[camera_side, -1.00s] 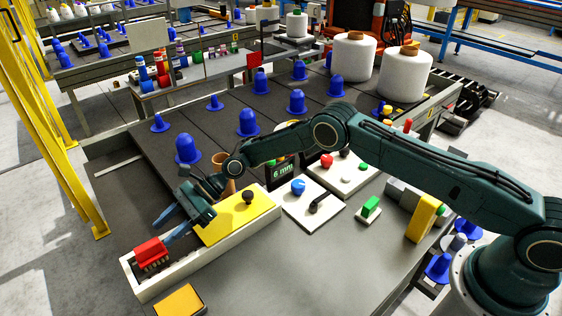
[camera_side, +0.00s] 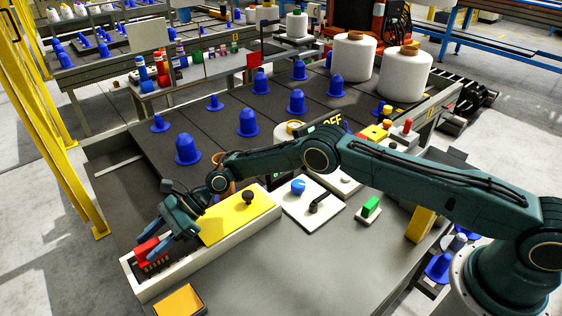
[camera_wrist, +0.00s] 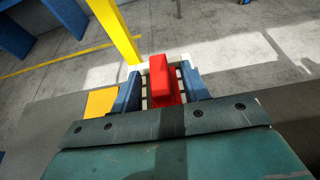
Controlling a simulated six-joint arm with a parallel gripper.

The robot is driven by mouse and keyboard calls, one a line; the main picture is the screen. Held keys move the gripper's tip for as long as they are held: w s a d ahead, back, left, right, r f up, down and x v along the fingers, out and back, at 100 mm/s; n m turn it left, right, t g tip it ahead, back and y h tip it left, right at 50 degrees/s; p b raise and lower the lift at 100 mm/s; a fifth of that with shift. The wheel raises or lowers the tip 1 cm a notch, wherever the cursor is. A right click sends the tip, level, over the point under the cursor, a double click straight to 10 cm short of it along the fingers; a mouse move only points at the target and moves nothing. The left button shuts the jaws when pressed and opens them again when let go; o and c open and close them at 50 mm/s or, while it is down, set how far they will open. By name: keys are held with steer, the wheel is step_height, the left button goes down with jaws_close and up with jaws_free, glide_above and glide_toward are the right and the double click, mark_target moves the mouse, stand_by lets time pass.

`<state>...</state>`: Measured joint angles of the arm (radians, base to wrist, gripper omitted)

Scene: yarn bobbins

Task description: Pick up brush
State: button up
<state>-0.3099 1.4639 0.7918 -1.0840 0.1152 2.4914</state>
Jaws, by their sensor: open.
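The brush is a red block with dark bristles below (camera_side: 148,252). It lies at the near left end of the long white tray (camera_side: 192,272). My gripper (camera_side: 150,243) is open, with its blue fingers down at the brush. In the wrist view the red brush (camera_wrist: 162,82) stands between the two blue fingers, with one on each side and a small gap to each. The finger tips and the lower part of the brush are partly hidden.
A yellow block with a black knob (camera_side: 240,215) fills the rest of the tray. A yellow-topped box (camera_side: 180,299) is at the table's front edge. White panels with a blue knob (camera_side: 298,187) stand right of the tray. Blue cones (camera_side: 187,150) stand behind.

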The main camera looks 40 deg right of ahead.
mark_target(153, 241)
jaws_close()
steer(key=shift+r, duration=0.2)
step_height(153, 241, up, 20)
steer(key=shift+f, duration=0.15)
stand_by(0.7)
steer(key=shift+d, duration=0.1)
stand_by(0.5)
